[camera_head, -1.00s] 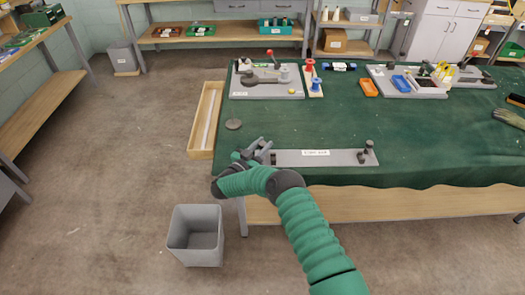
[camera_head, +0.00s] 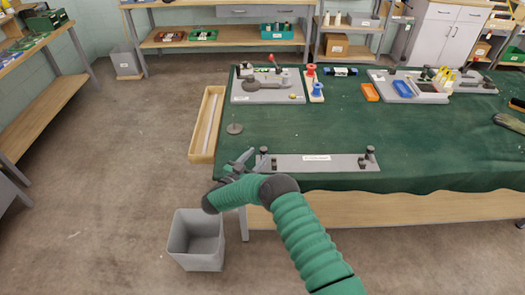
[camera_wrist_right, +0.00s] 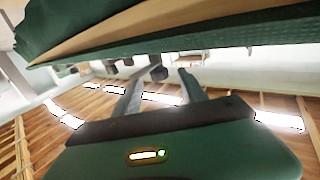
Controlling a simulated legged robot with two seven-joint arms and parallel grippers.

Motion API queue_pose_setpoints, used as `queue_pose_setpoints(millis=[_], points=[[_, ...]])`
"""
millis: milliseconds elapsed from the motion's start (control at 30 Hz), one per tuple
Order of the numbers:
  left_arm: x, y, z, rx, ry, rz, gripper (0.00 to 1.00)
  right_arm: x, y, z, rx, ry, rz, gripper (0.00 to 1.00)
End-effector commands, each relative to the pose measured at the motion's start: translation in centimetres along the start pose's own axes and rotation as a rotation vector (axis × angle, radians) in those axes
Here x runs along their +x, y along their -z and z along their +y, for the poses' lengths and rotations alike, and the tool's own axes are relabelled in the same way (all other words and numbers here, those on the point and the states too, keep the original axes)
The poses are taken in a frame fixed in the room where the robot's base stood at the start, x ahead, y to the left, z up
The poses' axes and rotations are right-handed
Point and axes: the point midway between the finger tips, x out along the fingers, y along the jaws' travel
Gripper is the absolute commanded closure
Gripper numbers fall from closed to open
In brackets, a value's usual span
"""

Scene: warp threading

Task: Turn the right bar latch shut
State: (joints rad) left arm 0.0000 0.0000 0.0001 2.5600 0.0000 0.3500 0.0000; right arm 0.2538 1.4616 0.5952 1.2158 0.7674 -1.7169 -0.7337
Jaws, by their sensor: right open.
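A long grey bar plate (camera_head: 318,166) with a white label lies along the near edge of the green-covered table. A dark right latch (camera_head: 370,155) stands at its right end. A similar dark left latch (camera_head: 264,157) stands at its left end. My right gripper (camera_head: 241,161) is open and empty, just left of the left latch and far from the right one. Its two spread fingers also show in the right wrist view (camera_wrist_right: 160,75), with a small dark knob beyond them that I cannot identify. My left gripper is not in view.
A wooden tray (camera_head: 194,150) lies along the table's left edge. A round grey disc on a thin stem (camera_head: 234,128) stands near it. Fixtures and spools (camera_head: 311,79) stand at the back. A grey bin (camera_head: 196,240) stands on the floor. The middle of the table is clear.

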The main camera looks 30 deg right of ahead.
Motion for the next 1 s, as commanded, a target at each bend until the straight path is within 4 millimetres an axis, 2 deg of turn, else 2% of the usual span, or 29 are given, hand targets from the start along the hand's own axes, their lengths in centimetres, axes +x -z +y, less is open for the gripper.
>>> queue_pose_setpoints(millis=[33,200,400,567,1000], points=[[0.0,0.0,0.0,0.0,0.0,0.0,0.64,-1.7,0.0,-0.2,-0.001,0.006,0.0,0.51],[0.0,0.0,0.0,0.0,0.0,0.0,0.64,-6.7,-0.1,-0.1,-0.002,0.005,0.0,0.51],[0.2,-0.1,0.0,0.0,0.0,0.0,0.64,-10.9,-0.1,-0.1,-0.001,0.002,-0.001,0.51],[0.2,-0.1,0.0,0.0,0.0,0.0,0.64,-12.0,-0.1,-0.1,0.0,-0.001,0.0,0.51],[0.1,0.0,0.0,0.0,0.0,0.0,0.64,-11.9,0.1,-0.3,0.004,0.01,-0.001,0.51]])
